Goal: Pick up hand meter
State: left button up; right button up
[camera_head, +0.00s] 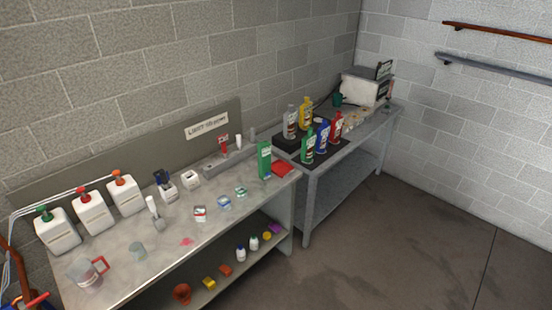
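I cannot tell for certain which item is the hand meter. Small device-like items stand on the near workbench: a white unit with a dark blue top (166,188), a small white box (190,180) to its right, and a slim white-headed item (153,207) in front of them. A red and white item (200,214) and small light-blue items (225,203) lie farther right on the bench. Neither of my grippers is clearly in view.
The near bench (160,250) also carries white jugs (92,212), a clear pitcher (84,275) and a green box (264,160). Coloured bottles (322,137) stand on a farther table (360,135). The floor (390,240) at right is clear.

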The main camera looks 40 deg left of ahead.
aim_at(264, 148)
jog(key=u, duration=0.35)
jog(key=i, duration=0.6)
jog(key=u, duration=0.6)
